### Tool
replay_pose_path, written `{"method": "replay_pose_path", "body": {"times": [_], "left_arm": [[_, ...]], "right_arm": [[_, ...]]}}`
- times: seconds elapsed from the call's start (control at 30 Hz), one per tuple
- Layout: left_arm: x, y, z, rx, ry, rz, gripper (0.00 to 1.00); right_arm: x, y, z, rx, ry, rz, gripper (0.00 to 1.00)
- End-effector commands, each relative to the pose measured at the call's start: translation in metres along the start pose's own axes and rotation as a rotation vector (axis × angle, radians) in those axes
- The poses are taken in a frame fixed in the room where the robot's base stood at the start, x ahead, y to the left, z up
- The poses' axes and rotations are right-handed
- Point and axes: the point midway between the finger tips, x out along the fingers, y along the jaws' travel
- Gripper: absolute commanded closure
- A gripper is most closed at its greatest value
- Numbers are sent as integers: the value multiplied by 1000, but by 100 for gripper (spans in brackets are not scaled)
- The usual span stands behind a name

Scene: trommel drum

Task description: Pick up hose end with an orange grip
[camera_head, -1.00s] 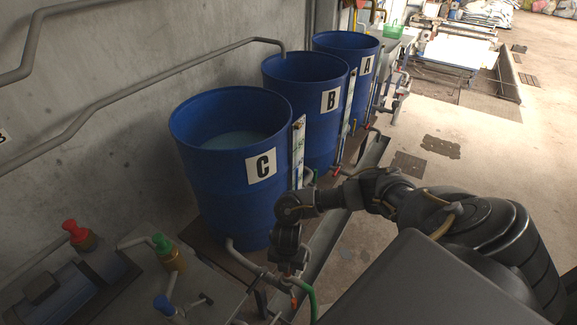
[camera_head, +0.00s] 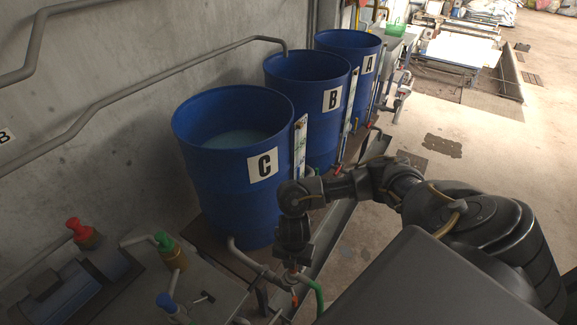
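A green hose (camera_head: 319,291) curves up at the bottom middle, below drum C. A small orange piece (camera_head: 294,296) shows just left of it; I cannot tell whether it is the grip of the hose end or part of the pipework. My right gripper (camera_head: 291,265) points down just above the orange piece and close to the hose's upper end. Its fingers are small and dark, so I cannot tell whether they are open or shut or touching anything. My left gripper is out of view.
Blue drums C (camera_head: 233,165), B (camera_head: 305,105) and A (camera_head: 347,70) stand along the wall. A grey pipe (camera_head: 250,260) runs from drum C's base beside my gripper. Red (camera_head: 80,230), green (camera_head: 163,240) and blue (camera_head: 167,303) capped fittings are at lower left. Open floor lies right.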

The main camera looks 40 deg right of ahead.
Motion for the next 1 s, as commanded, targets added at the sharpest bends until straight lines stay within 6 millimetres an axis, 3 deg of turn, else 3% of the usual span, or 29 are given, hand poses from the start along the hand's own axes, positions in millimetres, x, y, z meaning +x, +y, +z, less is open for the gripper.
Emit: {"method": "replay_pose_path", "body": {"times": [0.1,0.33,0.6,1.0], "left_arm": [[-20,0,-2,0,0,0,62],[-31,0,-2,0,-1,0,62],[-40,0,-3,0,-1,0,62],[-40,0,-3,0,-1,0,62]], "right_arm": [[-38,-18,-15,-8,-2,4,100],[-57,-58,-52,-7,1,1,100],[-68,-81,-72,-1,0,1,100],[-68,-84,-74,1,0,1,100]]}}
